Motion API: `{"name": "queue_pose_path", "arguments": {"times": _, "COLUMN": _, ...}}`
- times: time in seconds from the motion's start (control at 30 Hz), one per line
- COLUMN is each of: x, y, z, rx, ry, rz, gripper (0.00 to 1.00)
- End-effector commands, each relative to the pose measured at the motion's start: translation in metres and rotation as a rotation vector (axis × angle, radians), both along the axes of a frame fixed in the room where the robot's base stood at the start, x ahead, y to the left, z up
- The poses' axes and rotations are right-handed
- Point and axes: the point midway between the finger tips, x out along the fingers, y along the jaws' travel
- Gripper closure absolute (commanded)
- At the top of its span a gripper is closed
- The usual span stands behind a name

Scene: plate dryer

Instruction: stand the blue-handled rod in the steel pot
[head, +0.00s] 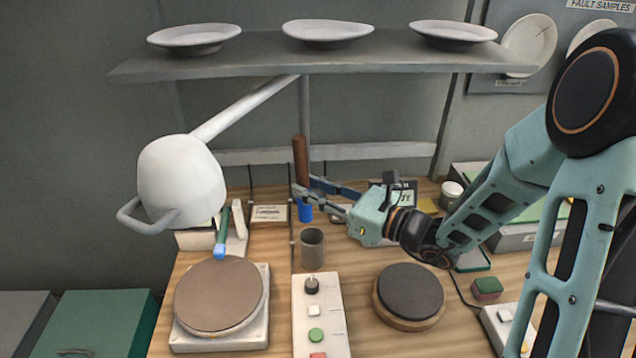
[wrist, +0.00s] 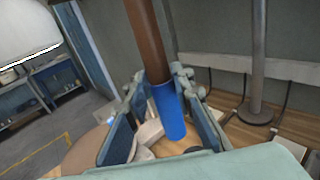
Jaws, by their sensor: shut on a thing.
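The blue-handled rod, brown above with a blue lower end, stands upright in my gripper (head: 303,191). Its brown shaft (head: 300,158) rises above the fingers and its blue part (head: 305,213) hangs below. In the wrist view the blue part (wrist: 169,112) sits between the two fingers. My gripper reaches in from the right and is shut on the rod. The steel pot (head: 312,252) is a small grey open cylinder on the wooden table. In the head view the rod's blue end appears just above and slightly left of the pot's rim, apart from it.
A white lamp-like hood (head: 180,180) hangs at the left on an arm. Below it is a brown round disc (head: 220,295) on a white base. A button box (head: 318,318) stands in front of the pot, a dark disc (head: 410,292) to the right. A plate shelf (head: 300,58) runs above.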

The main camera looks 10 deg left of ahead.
Motion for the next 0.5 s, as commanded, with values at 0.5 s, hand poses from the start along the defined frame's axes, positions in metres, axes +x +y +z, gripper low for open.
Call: {"name": "queue_pose_path", "arguments": {"times": 0.5, "x": 0.018, "y": -0.011, "z": -0.004, "rx": 0.046, "ry": -0.024, "rz": -0.093, "gripper": 1.0}}
